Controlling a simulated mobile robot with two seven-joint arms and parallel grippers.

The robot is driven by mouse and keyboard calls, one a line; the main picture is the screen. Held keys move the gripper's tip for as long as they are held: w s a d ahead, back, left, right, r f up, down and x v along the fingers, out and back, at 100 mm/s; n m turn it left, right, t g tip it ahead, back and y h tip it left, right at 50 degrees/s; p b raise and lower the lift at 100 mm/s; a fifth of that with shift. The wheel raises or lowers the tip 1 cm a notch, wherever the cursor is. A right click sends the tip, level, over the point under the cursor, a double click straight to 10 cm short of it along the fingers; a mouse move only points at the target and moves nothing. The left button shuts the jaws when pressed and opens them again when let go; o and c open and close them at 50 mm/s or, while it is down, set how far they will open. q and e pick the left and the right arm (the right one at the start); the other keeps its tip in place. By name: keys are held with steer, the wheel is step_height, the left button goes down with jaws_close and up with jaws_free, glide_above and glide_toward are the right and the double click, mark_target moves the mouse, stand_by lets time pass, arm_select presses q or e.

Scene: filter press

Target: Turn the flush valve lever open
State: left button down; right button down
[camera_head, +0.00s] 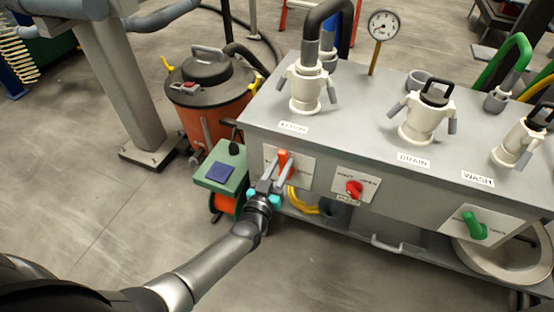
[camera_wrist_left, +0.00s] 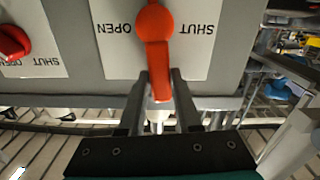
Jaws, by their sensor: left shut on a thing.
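An orange-red valve lever (camera_head: 283,158) sits on a white plate at the left end of the bench's front panel. In the left wrist view the lever (camera_wrist_left: 155,45) runs from its round hub down between the fingers. The words OPEN and SHUT appear upside down on either side, OPEN on the left; the lever lies between them. My left gripper (camera_head: 276,172) is shut on this lever, with one finger (camera_wrist_left: 160,88) along each side. The fingertips and gripper partly hide the lever in the head view. My right gripper is not in view.
A red knob (camera_head: 354,188) and a green lever (camera_head: 473,224) sit on plates further right. The grey bench (camera_head: 340,115) carries white couplings and a gauge (camera_head: 384,25). A green box (camera_head: 221,168) and an orange vacuum (camera_head: 208,95) stand close left. Floor at lower left is clear.

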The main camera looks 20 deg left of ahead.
arm_select(q)
steer(key=m, duration=0.1)
steer(key=d+m, duration=0.1)
steer(key=m, duration=0.1)
steer(key=d+m+p, duration=0.1)
steer(key=shift+s+d+f+m, duration=0.1)
steer(key=shift+d+f+m, duration=0.05)
steer(key=shift+d+m, duration=0.15)
steer(key=m, duration=0.1)
steer(key=d+m, duration=0.1)
steer(key=shift+f+m, duration=0.3)
steer(key=shift+d+f+m, duration=0.3)
steer(key=shift+d+m, duration=0.1)
steer(key=shift+m, duration=0.5)
steer(key=shift+d+f+m, duration=0.15)
steer(key=shift+d+m, duration=0.05)
steer(key=shift+m, duration=0.3)
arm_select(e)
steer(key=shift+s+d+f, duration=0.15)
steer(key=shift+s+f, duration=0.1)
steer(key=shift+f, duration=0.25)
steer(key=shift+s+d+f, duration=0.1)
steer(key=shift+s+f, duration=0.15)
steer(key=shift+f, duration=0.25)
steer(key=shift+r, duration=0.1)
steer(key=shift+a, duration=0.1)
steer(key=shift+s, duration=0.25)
